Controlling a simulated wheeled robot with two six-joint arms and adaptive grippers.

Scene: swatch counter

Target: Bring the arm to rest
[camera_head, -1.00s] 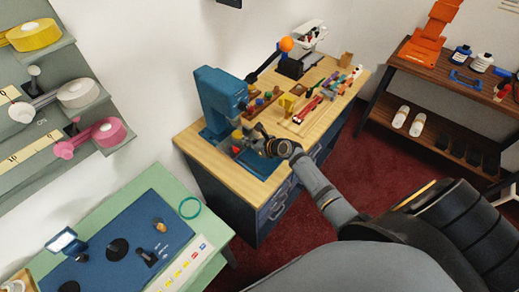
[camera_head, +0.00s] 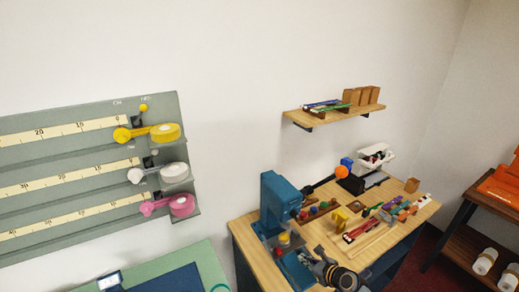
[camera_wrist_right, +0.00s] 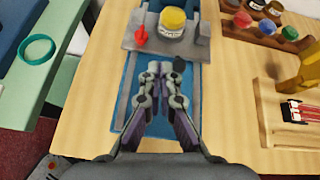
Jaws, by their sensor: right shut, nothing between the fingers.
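My right arm comes in at the bottom of the head view. Its gripper (camera_head: 316,262) is over the wooden worktop (camera_head: 258,262), in front of the blue press-like machine (camera_head: 279,198). In the right wrist view the gripper (camera_wrist_right: 160,68) has its fingers together and holds nothing. Its tips point toward a yellow-topped round piece (camera_wrist_right: 172,20) and a red knob (camera_wrist_right: 141,37) on the grey part of the machine. The blue base (camera_wrist_right: 126,85) lies below the fingers; I cannot tell the exact gap. My left gripper is not in view.
Right of the machine are colored pots (camera_wrist_right: 270,26), a yellow block (camera_head: 341,219) and an orange ball (camera_head: 341,172). A wall shelf (camera_head: 335,113) is above. A green table with a teal ring (camera_wrist_right: 37,49) stands beside the worktop.

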